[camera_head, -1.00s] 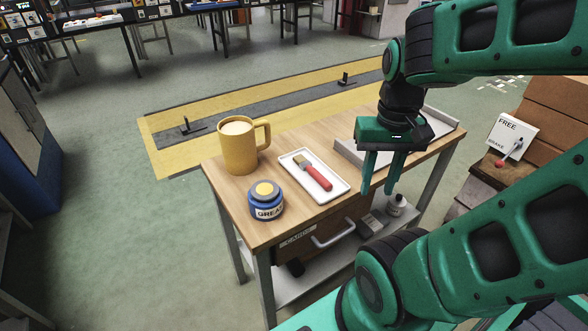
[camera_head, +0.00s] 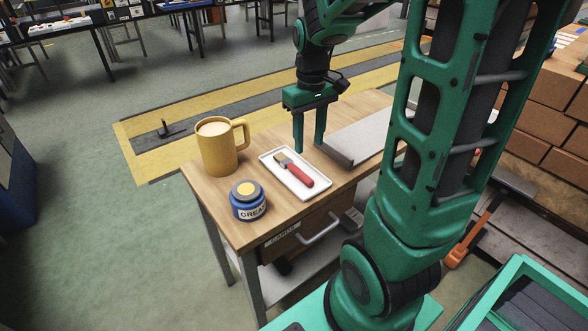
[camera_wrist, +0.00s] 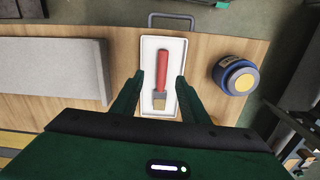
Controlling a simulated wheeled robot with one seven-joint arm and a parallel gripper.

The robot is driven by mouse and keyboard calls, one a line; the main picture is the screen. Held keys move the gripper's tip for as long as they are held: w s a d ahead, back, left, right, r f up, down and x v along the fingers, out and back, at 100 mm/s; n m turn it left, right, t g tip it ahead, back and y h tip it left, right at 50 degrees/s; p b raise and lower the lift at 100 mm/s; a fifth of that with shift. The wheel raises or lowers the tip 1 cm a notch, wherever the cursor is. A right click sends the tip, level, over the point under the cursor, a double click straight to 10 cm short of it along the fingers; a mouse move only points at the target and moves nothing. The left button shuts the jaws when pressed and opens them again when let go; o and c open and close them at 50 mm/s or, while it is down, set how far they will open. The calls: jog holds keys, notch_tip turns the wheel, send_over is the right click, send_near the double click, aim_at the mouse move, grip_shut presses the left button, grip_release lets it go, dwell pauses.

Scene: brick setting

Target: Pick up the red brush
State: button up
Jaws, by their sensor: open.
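The red brush (camera_head: 297,173) lies in a white tray (camera_head: 306,193) on the wooden table. Its red handle points toward the table's front edge and its tan bristles toward the back. The brush also shows in the wrist view (camera_wrist: 161,75), lying lengthwise between the lines of my fingers. My gripper (camera_head: 309,147) is open and empty, above the table beside the back right of the tray. In the wrist view my gripper (camera_wrist: 161,83) has one finger on each side of the tray, with the bristle end nearest to it.
A yellow mug (camera_head: 218,152) stands behind and left of the tray. A blue grease jar (camera_head: 248,207) stands at the tray's left. A grey flat block (camera_head: 362,138) lies on the right side of the table. A drawer handle (camera_head: 320,232) sticks out in front.

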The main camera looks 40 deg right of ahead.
jog(key=w+f, duration=0.2)
jog(key=w, duration=0.1)
send_over(298, 170)
jog(key=shift+n, duration=0.4)
jog(key=f, duration=0.4)
jog(key=shift+s+d+f, duration=0.1)
jog(key=shift+s+d, duration=0.1)
jog(key=shift+d, duration=0.1)
jog(key=shift+w+a+f, duration=0.1)
jog(key=shift+a+f, duration=0.05)
jog(key=shift+f, duration=1.3)
jog(key=shift+w+a+f, duration=0.1)
jog(key=shift+f, duration=1.3)
grip_shut()
